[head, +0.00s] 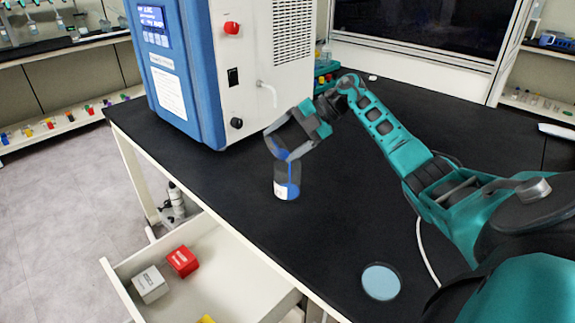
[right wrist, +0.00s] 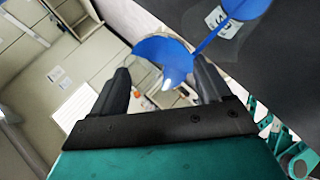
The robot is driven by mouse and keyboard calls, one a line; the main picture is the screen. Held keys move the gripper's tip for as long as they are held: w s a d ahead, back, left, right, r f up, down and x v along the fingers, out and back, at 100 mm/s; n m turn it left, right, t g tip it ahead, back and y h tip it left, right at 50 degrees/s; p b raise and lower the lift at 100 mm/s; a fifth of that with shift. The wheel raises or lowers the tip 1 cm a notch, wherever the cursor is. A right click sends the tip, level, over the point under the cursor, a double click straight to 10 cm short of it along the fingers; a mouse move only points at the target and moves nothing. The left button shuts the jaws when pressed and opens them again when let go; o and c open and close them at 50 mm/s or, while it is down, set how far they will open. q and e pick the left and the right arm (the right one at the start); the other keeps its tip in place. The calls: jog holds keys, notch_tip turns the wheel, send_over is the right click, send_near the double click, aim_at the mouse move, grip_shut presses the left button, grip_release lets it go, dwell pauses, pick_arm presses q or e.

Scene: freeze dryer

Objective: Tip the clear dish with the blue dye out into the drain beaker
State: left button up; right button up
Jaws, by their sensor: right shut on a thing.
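My right gripper (head: 290,136) is shut on the clear dish (head: 275,147), which is tipped over above the drain beaker. Blue dye shows at the dish's lower edge and a thin blue stream runs down into the beaker. The drain beaker (head: 293,173) is clear with a white label, stands upright on the black bench and has blue inside. In the right wrist view the dish with its blue dye (right wrist: 160,52) is between the fingers, and the stream reaches the labelled beaker (right wrist: 221,24). My left gripper is not in view.
The blue and white freeze dryer (head: 185,85) stands behind and left of the beaker. A round pale-blue disc (head: 381,282) lies at the bench's front. Below the bench, an open drawer (head: 215,280) holds a red box (head: 183,261) and a white box (head: 150,284).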

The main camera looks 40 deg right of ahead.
pick_arm(q)
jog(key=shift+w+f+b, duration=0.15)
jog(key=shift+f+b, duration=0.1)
jog(key=shift+b, duration=0.05)
pick_arm(e)
jog(key=shift+s+d+t+y, duration=0.1)
jog(key=shift+d+t+y, duration=0.05)
jog(key=shift+t+y, duration=0.2)
dwell(0.6)
pick_arm(q)
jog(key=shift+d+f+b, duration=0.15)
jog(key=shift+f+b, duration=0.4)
jog(key=shift+b, duration=0.05)
pick_arm(e)
jog(key=shift+s+d+t+y, duration=0.15)
jog(key=shift+d+t+y, duration=0.15)
jog(key=shift+y, duration=0.25)
dwell(0.8)
pick_arm(q)
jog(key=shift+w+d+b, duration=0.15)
jog(key=shift+b, duration=0.25)
pick_arm(e)
jog(key=shift+s+t+y, duration=0.1)
jog(key=shift+t+y, duration=0.15)
jog(key=shift+y, duration=0.15)
